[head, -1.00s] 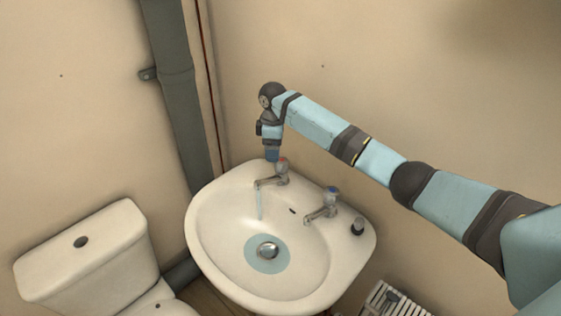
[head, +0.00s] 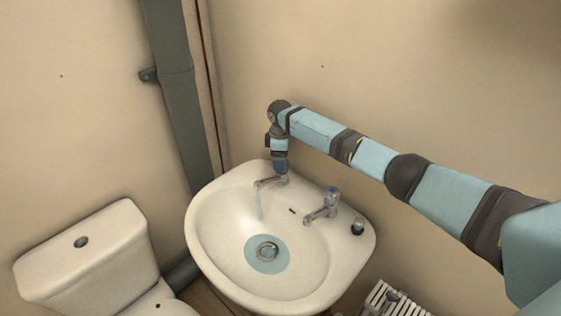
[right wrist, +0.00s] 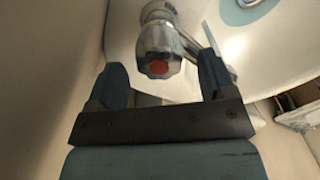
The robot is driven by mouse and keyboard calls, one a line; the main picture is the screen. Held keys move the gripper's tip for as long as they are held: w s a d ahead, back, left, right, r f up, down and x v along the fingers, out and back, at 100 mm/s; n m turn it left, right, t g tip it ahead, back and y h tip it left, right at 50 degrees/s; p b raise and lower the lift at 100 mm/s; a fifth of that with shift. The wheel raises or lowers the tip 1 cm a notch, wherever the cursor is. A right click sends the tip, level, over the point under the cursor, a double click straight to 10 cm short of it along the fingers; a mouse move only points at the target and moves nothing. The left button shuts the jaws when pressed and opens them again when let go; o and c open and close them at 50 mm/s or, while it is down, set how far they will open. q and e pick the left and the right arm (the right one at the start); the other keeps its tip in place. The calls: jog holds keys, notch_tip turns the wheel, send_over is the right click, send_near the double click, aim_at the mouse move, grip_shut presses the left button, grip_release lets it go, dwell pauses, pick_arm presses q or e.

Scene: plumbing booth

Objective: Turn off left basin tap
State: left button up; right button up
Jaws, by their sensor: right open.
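The left basin tap (head: 272,181) is chrome and stands at the back left of the white basin (head: 218,275). A thin stream of water (head: 259,204) runs from its spout. In the right wrist view its handle with a red cap (right wrist: 157,67) lies ahead of and between the fingers. My right gripper (head: 281,172) points down over this tap and hides its top in the head view. In the right wrist view my right gripper (right wrist: 160,82) is open, with a finger on each side of the handle; contact cannot be told. My left gripper is not in view.
A second tap with a blue cap (head: 331,194) stands to the right on the basin. A small dark-topped item (head: 357,227) sits on the right rim. A toilet cistern (head: 85,262) and a grey pipe (head: 180,100) are to the left. The wall is close behind.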

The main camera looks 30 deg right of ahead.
jog(key=shift+f, duration=0.9)
jog(key=shift+c, duration=0.3)
